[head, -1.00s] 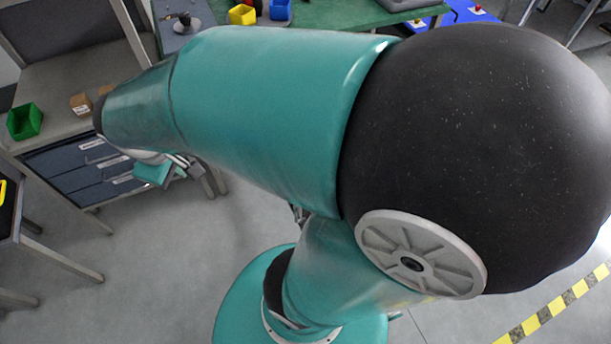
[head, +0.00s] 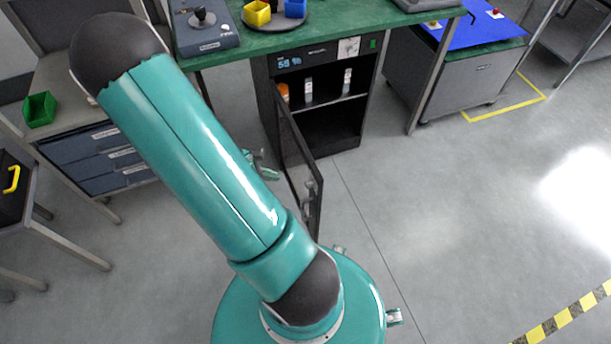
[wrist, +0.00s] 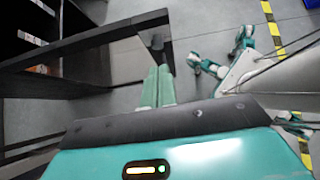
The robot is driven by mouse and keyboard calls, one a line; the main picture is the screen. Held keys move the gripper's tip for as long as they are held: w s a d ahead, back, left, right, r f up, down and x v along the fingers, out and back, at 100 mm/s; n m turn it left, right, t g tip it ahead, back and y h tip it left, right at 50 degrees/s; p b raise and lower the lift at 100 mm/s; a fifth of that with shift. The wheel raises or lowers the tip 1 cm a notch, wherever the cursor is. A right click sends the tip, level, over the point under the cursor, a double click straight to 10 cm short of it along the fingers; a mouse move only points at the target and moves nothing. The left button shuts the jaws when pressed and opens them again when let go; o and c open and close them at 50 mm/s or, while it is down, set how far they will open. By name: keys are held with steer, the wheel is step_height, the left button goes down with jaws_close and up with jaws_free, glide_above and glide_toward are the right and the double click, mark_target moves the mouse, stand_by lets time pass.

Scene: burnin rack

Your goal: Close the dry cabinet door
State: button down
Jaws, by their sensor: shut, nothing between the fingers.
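The dry cabinet (head: 345,130) stands under the green bench, dark, with a lit display and a shelf holding small bottles. Its door (head: 317,200) is hinged on the left and stands wide open, sticking out towards me. In the wrist view the door (wrist: 100,37) is a dark slab crossing the upper left, with the cabinet's shelves beyond it. My gripper (head: 262,165) is partly hidden behind my arm, just left of the door. In the wrist view my gripper (wrist: 157,68) is shut and empty, its green fingertips close to the door's free end; contact cannot be told.
A drawer unit with a green bin (head: 40,108) is at the left. A blue-topped grey cart (head: 450,75) stands right of the cabinet. The green bench (head: 350,20) overhangs the cabinet. The floor right of the door is clear.

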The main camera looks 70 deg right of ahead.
mark_target(315, 178)
steer(key=x, duration=0.4)
steer(key=r+x, duration=0.1)
steer(key=x, duration=0.3)
steer(key=s+d+x, duration=0.1)
steer(key=x, duration=0.3)
steer(key=shift+s+d+r, duration=0.1)
steer(key=shift+d+r, duration=0.1)
steer(key=shift+r, duration=0.1)
steer(key=shift+s+d, duration=0.25)
steer(key=shift+s+d, duration=0.1)
steer(key=shift+d, duration=0.05)
